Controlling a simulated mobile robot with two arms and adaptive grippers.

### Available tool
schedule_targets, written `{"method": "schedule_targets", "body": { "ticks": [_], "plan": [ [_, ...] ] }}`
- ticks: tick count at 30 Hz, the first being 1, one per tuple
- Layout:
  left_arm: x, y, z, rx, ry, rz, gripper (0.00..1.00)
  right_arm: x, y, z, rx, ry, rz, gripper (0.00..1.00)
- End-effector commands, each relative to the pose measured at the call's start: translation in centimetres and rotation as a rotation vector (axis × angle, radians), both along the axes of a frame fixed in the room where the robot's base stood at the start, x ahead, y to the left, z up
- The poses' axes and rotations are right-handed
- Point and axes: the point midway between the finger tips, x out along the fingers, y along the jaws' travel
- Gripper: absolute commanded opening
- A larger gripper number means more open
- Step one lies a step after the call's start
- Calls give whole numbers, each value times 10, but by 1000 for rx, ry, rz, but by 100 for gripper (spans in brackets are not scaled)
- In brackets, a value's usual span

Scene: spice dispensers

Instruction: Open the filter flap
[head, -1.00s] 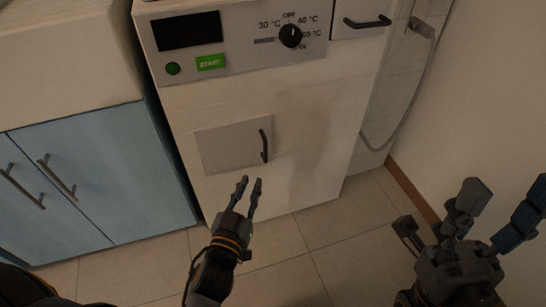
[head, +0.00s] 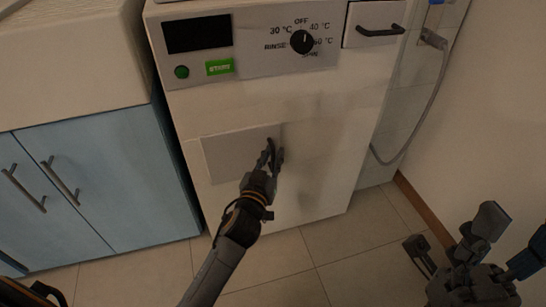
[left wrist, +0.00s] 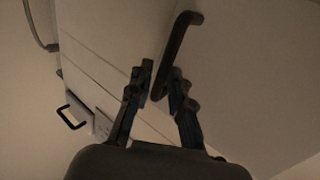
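The filter flap (head: 233,153) is a pale square panel low on the front of the white washing machine. It looks closed, flush with the machine front. Its dark bar handle (left wrist: 178,42) shows in the left wrist view; in the head view my left gripper mostly hides it. My left gripper (head: 271,156) is at the handle. In the left wrist view its fingers (left wrist: 160,82) stand apart, with the handle's lower end between or just in front of the fingertips. I cannot tell whether they touch it. My right gripper (head: 457,228) is spread open and empty at the lower right.
The machine's control panel (head: 258,47) with dial and green START label is above the flap. A drawer (head: 372,22) with a dark handle is at the top right. Blue cabinets (head: 75,190) stand left. A grey hose (head: 425,110) hangs right. Tiled floor (head: 330,245) in front is clear.

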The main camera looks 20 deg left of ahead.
Motion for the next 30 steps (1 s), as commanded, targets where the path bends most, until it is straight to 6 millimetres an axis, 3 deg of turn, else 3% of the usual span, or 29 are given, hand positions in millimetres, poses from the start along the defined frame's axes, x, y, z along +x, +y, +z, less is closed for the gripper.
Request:
{"method": "schedule_targets", "body": {
  "ticks": [9, 13, 30],
  "plan": [
    [3, 0, 0, 0, 0, -1, 20, 0, 0, 1, -1, -4, 0, 64],
    [3, 0, 0, 0, 0, -1, 0, 0, 0, 2, 1, -5, 0, 64],
    [-2, 3, 1, 1, 1, -13, 0, -2, -1, 7, 4, -6, 0, 64]
  ]
}}
